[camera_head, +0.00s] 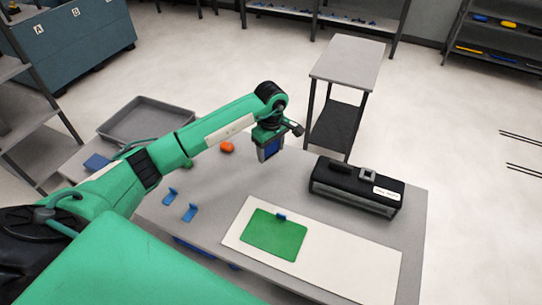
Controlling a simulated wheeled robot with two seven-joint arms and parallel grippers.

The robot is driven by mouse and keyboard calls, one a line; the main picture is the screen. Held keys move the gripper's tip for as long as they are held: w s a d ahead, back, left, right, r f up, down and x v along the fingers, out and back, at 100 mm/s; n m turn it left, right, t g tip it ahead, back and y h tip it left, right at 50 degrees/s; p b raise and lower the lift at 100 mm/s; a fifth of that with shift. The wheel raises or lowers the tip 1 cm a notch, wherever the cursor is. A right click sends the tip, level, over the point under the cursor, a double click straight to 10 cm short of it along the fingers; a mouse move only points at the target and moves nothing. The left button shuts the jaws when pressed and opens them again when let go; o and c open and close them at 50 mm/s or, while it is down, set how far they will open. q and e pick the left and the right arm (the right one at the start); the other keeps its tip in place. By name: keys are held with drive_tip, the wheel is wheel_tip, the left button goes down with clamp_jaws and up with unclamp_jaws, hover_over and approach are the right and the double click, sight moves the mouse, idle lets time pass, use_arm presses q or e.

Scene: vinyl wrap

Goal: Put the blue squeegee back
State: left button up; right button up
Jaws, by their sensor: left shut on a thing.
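My left gripper (268,155) hangs over the back middle of the grey table, fingers down. It is shut on a blue flat piece (271,148), which looks like the blue squeegee; the fingers hide part of it. The held piece appears to be above the tabletop. Another small blue piece sits at the top edge of the green sheet (273,236) on the white panel (350,262). My right gripper is out of view.
A grey tray (148,119) lies at the table's back left, with a flat blue item (97,162) near it. A black toolbox (355,186) stands at the right. A grey cart (347,62) stands behind the table.

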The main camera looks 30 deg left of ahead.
sight(271, 155)
use_arm(q)
wheel_tip(271, 155, down, 2)
wheel_tip(271, 155, down, 3)
drive_tip(key=shift+f+p, duration=0.15)
drive_tip(key=shift+p, duration=0.55)
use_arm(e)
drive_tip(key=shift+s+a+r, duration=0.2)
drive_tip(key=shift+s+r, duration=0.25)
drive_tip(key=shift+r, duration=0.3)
use_arm(q)
drive_tip(key=shift+f, duration=0.1)
drive_tip(key=shift+f+b, duration=0.15)
drive_tip(key=shift+b, duration=0.15)
drive_tip(key=o, duration=0.9)
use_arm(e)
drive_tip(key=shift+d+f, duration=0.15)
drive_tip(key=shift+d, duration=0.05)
